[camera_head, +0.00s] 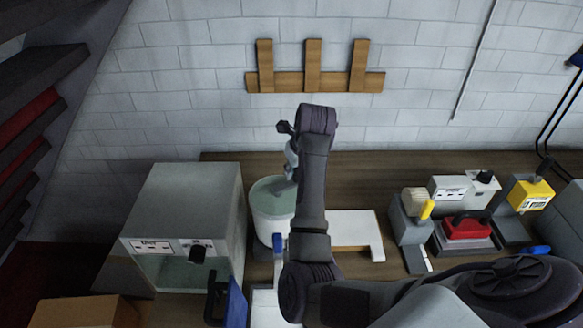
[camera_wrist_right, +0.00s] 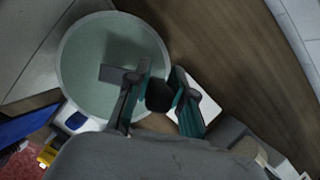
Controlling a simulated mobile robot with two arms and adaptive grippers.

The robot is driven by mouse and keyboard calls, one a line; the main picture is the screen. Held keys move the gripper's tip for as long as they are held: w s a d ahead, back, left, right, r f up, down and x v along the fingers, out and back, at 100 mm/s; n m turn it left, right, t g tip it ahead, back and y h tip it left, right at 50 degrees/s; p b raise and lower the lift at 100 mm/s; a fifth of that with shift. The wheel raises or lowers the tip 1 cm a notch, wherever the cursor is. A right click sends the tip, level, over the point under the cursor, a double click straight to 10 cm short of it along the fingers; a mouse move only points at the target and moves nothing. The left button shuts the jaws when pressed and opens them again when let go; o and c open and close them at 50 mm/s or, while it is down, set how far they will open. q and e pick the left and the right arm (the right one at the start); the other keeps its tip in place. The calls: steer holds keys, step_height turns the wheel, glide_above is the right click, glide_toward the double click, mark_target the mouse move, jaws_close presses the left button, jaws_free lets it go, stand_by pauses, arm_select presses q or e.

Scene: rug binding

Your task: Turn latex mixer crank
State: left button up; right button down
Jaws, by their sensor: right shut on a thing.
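The latex mixer is a pale round tub (camera_head: 268,228) with grey-green contents, standing on the bench left of my right arm. From above, the tub (camera_wrist_right: 75,58) fills the upper left of the right wrist view. My right gripper (camera_head: 291,162) is over the tub's right side, partly hidden by my arm. In the right wrist view its teal fingers (camera_wrist_right: 160,92) are closed on a black crank knob (camera_wrist_right: 158,98) near the tub's rim. A dark flat bar (camera_wrist_right: 115,74) shows over the tub beside the left finger. The rest of the crank is hidden. My left gripper is not in view.
A grey box-shaped cabinet (camera_head: 185,205) stands close on the tub's left. A white board (camera_head: 352,232) lies right of my arm. Grey, red and yellow devices (camera_head: 467,228) crowd the bench's right. A wooden rack (camera_head: 312,82) hangs on the brick wall.

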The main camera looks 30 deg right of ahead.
steer(key=shift+s+m, duration=0.2)
steer(key=shift+m, duration=0.2)
steer(key=c, duration=1)
jaws_free()
steer(key=v, duration=0.7)
steer(key=shift+r, duration=0.25)
steer(key=shift+s+a, duration=0.1)
